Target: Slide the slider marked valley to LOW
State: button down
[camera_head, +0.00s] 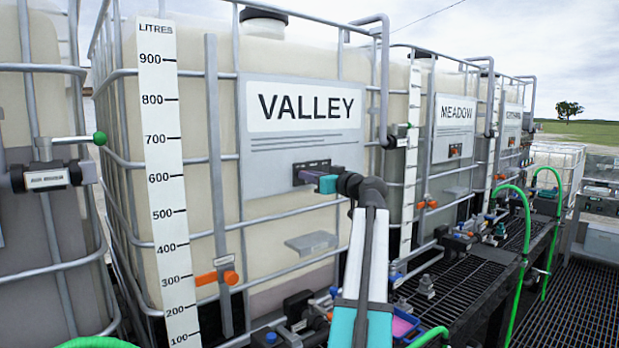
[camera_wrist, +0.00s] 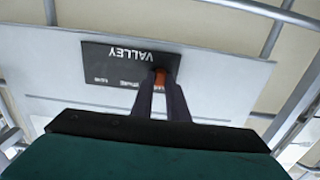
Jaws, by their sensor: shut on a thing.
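The valley slider's black plate (camera_head: 312,164) is on the grey panel of the tank marked VALLEY. In the wrist view the plate (camera_wrist: 105,62) appears upside down, with VALLEY in white letters and smaller marks too small to read surely. The orange slider knob (camera_wrist: 160,74) is near the plate's right end in that view. My gripper (camera_wrist: 161,82) is shut on the knob, one dark finger on each side. In the head view my gripper (camera_head: 311,176) reaches the plate from the right and hides the knob.
The grey panel (camera_head: 262,178) surrounds the plate, and metal cage bars (camera_head: 217,190) cross the tank. The MEADOW panel (camera_head: 455,125) is further right. A LITRES scale (camera_head: 163,200), an orange-handled valve (camera_head: 216,277) and green hoses (camera_head: 517,260) are nearby.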

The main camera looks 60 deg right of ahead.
jog(key=shift+d, duration=0.15)
jog(key=s+d+b, duration=0.1)
jog(key=d+b, duration=0.1)
jog(key=d, duration=0.1)
jog(key=s+d+b, duration=0.1)
jog(key=d+b, duration=0.2)
jog(key=s+d+b, duration=0.1)
jog(key=d+b, duration=0.2)
jog(key=shift+d, duration=0.2)
jog(key=shift+s+d+r, duration=0.1)
jog(key=shift+s+d, duration=0.1)
jog(key=shift+d, duration=0.05)
jog(key=c, duration=1.7)
grip_release()
jog(key=shift+d, duration=0.15)
jog(key=shift+s, duration=0.1)
